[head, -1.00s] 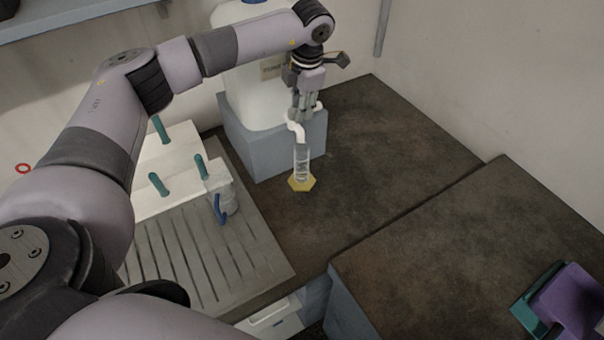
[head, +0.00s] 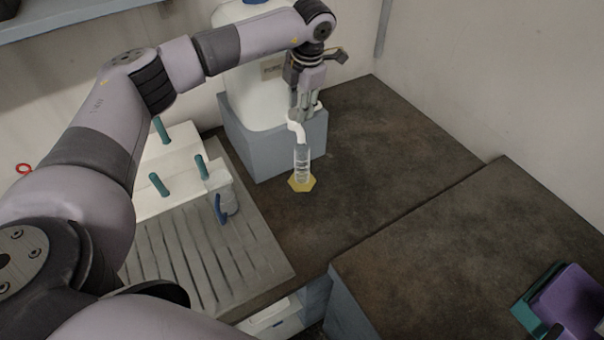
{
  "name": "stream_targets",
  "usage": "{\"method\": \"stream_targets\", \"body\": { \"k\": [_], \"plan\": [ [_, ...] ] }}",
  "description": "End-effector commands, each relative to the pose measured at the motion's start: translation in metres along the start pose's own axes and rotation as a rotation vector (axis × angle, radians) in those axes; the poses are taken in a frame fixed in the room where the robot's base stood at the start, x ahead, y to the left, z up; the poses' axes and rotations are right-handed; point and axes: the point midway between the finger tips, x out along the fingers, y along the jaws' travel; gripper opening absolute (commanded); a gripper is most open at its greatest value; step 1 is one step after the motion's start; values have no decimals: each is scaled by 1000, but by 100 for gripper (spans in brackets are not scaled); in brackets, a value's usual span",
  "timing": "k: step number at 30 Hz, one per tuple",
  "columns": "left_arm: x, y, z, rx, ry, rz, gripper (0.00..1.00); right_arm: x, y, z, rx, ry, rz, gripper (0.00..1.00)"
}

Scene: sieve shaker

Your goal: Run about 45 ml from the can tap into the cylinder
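A clear measuring cylinder (head: 302,166) stands upright on its yellow hexagonal foot (head: 302,184) on the dark bench. The white can (head: 262,92) sits on a grey-blue block (head: 247,147) behind it. The can's white tap spout (head: 297,129) points down at the cylinder's mouth. My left gripper (head: 300,115) is at the tap, fingers pointing down and close together; its fingers hide most of the tap, and I cannot tell whether they grip it. The water level is too small to read. My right gripper is not in view.
A drying rack with green pegs (head: 168,190) and a ribbed drainboard (head: 200,262) lie left of the cylinder. A clear jug with a blue handle (head: 226,196) stands on the drainboard. Purple and green trays (head: 566,300) lie at lower right. The bench right of the cylinder is clear.

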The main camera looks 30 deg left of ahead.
Motion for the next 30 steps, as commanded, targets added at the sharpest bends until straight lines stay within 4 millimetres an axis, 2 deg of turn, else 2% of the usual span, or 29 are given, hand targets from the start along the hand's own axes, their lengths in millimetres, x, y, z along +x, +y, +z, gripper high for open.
{"method": "stream_targets", "body": {
  "k": [5, 17, 20, 30],
  "plan": [
    [1, 0, -1, 0, 4, 0, 47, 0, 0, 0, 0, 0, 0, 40],
    [-4, 0, 0, 0, 2, 1, 48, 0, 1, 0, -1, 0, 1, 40],
    [-17, 0, 0, 0, 0, 1, 48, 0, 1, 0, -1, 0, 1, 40],
    [-88, -3, 1, 4, 0, -1, 48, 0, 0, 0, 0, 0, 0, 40]
  ]
}}
